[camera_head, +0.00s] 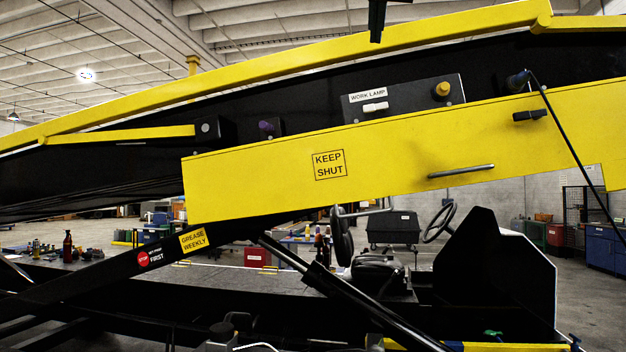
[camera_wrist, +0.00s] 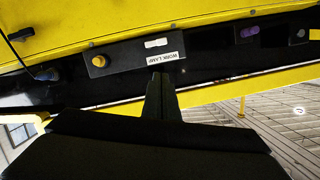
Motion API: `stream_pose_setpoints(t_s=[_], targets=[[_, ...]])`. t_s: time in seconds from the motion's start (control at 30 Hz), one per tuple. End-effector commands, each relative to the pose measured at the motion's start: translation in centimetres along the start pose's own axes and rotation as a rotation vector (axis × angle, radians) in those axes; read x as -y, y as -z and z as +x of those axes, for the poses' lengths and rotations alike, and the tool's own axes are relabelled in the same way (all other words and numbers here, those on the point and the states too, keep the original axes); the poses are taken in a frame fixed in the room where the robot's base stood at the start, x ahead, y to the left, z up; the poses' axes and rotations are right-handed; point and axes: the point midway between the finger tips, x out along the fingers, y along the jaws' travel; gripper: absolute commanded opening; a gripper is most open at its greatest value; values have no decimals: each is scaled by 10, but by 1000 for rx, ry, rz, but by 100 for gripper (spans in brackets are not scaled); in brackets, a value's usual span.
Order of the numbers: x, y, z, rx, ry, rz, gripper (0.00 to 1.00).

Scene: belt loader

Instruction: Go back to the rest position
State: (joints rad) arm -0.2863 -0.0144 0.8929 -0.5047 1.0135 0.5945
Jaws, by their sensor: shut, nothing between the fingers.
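My gripper (camera_wrist: 161,82) shows in the wrist view as dark fingers together, with nothing between them. Its tips lie in the picture just below the "WORK LAMP" label. In the head view, a dark gripper end (camera_head: 376,38) hangs at the top edge, in front of the upper yellow rail and above the work lamp panel (camera_head: 378,104). The panel carries a white switch (camera_head: 375,107) and a yellow-orange knob (camera_head: 442,89); it also shows upside down in the wrist view (camera_wrist: 122,61). I see no contact between the gripper and the panel.
The belt loader's yellow cover (camera_head: 260,185), marked "KEEP SHUT", has a bar handle (camera_head: 461,171). A black cable (camera_head: 568,130) hangs from a plug (camera_head: 517,80) at right. A steering wheel (camera_head: 439,222) and seat (camera_head: 378,272) stand below. A purple knob (camera_head: 266,126) sits left of the panel.

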Motion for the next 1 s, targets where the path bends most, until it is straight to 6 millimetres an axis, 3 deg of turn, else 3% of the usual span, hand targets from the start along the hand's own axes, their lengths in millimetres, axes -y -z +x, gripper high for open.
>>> stream_pose_setpoints(t_s=[0.37,0.63,0.77,1.0], targets=[[2,-52,41,81,-2,-61,0],[-6,-123,88,187,-7,-128,0],[-16,-182,119,272,-9,-174,0],[-55,-335,170,480,-8,-259,0]])
